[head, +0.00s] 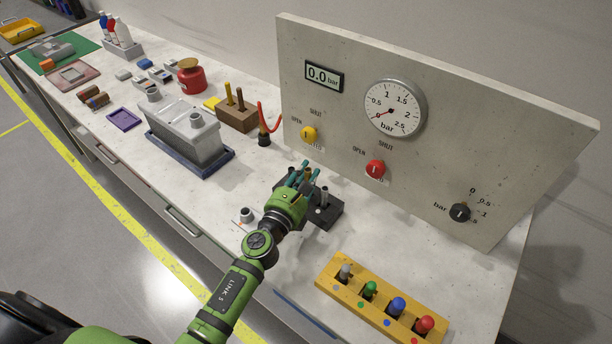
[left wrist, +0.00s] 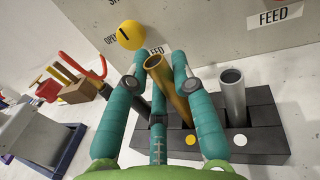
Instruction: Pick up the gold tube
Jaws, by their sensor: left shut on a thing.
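The gold tube (left wrist: 168,84) shows in the left wrist view between the teal fingers of my left gripper (left wrist: 160,78). It leans, with its open end up. Its lower end reaches toward the black block (left wrist: 262,142), near a yellow dot; I cannot tell whether it is still in the block. My left gripper (head: 300,182) is shut on the tube, over the block in the head view, and its hand hides most of the tube there. A grey tube (left wrist: 232,95) stands upright in the block beside a white dot. My right gripper is not in view.
Behind the block stands a panel (head: 440,125) with a gauge and knobs. A yellow rack (head: 338,288) with several coloured knobs is at the front right. A grey box on a blue tray (head: 218,162), a wooden block (head: 236,120) and a small grey fitting (head: 246,215) lie left.

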